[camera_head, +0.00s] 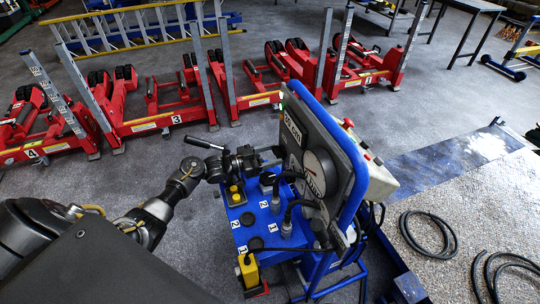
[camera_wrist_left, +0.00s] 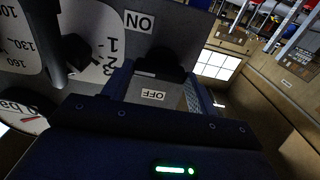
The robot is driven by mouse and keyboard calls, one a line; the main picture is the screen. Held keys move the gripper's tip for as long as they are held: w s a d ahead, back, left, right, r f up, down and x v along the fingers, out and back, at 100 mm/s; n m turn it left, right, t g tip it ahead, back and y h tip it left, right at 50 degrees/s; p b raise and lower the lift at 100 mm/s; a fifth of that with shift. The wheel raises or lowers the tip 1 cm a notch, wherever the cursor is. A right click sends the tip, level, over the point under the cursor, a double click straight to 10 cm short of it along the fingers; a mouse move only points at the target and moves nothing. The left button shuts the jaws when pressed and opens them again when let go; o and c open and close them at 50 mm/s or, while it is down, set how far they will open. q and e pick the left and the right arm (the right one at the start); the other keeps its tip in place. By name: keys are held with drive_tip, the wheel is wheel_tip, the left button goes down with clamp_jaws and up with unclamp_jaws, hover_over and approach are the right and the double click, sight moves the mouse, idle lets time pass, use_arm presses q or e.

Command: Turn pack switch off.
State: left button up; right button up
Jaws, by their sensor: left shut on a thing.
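The blue power pack (camera_head: 262,222) stands in the middle of the head view, with an upright panel (camera_head: 296,128) carrying a large round gauge (camera_head: 320,172). My left gripper (camera_head: 275,158) reaches in from the left, against the panel's face. In the left wrist view, the black pack switch (camera_wrist_left: 155,62) sits between the ON label (camera_wrist_left: 140,22) and the OFF label (camera_wrist_left: 153,96). The left gripper (camera_wrist_left: 160,74) is shut on it there, with a finger at either side. The switch is hard to make out in the head view. My right gripper is not in view.
A control box with red buttons (camera_head: 381,180) is behind the panel. Black hoses (camera_head: 428,235) lie on the platform (camera_head: 480,200) at right. Red jacks (camera_head: 160,110) stand in a row behind on the grey floor, near a yellow ladder (camera_head: 130,28).

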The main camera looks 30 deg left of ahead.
use_arm(q)
drive_tip(key=n+p, duration=0.2)
drive_tip(key=n, duration=0.1)
drive_tip(key=shift+r+n, duration=0.15)
drive_tip(key=shift+n, duration=0.15)
drive_tip(key=n+p, duration=0.3)
drive_tip(key=n, duration=0.2)
drive_tip(key=n+p, duration=0.1)
drive_tip(key=n, duration=0.4)
drive_tip(key=shift+n+p, duration=0.4)
drive_tip(key=n, duration=0.2)
drive_tip(key=shift+n+p, duration=0.3)
drive_tip(key=shift+p, duration=0.05)
drive_tip(key=shift+n, duration=0.5)
drive_tip(key=o, duration=1)
drive_tip(key=shift+a, duration=0.1)
